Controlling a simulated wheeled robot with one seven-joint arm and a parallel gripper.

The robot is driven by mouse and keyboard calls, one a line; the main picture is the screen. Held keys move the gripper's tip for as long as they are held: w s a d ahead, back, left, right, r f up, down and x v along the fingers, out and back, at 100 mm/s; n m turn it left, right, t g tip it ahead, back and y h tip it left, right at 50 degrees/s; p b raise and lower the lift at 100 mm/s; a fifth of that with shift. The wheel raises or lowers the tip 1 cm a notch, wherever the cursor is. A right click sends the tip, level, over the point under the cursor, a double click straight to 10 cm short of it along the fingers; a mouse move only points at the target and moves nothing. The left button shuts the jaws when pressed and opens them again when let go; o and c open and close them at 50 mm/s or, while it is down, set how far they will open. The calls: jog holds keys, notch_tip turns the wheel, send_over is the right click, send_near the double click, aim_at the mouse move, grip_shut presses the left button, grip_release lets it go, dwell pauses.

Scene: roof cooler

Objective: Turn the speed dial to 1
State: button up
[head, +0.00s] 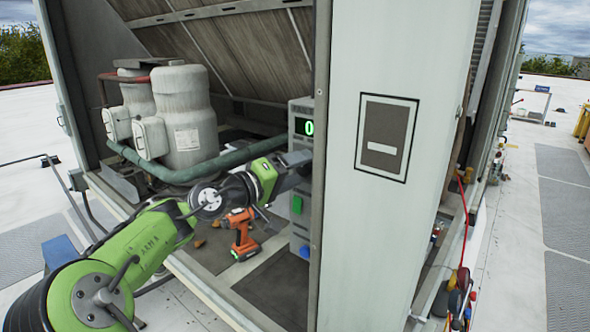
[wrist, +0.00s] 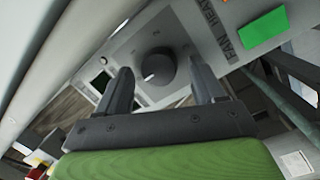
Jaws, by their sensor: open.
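The control box (head: 301,118) is a grey panel inside the cooler housing, partly hidden behind the pale corner panel. Its small display shows a green 0 (head: 309,128). The speed dial (wrist: 159,66) is a dark round knob in the wrist view, on the grey face of the box; it is not clearly visible in the head view. My gripper (wrist: 160,85) is open, with its two dark fingers on either side of the dial in the picture. I cannot tell whether they touch it. In the head view my gripper (head: 296,160) reaches the box below the display.
A green button (head: 297,204) and a blue knob (head: 305,251) are lower on the box. An orange drill (head: 241,234) stands on the housing floor below my arm. A green pipe (head: 190,174) runs behind my arm. The pale corner panel (head: 388,240) stands close right.

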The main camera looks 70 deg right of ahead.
jog(key=c, duration=1.1)
jog(key=shift+o, duration=0.2)
jog(key=shift+m, duration=0.3)
jog(key=m+b, duration=0.1)
jog(key=m, duration=0.1)
jog(key=m+b, duration=0.2)
jog(key=m, duration=0.1)
jog(key=shift+s+t+y, duration=0.1)
jog(key=shift+t+y, duration=0.2)
jog(key=shift+t, duration=0.1)
jog(key=m+t+b, duration=0.1)
jog(key=m+b, duration=0.2)
jog(key=m, duration=0.2)
jog(key=shift+s+a+r+b, duration=0.1)
jog(key=shift+r+b, duration=0.05)
jog(key=shift+b, duration=0.15)
jog(key=o, duration=1.1)
jog(key=shift+r, duration=0.1)
jog(key=shift+c, duration=0.2)
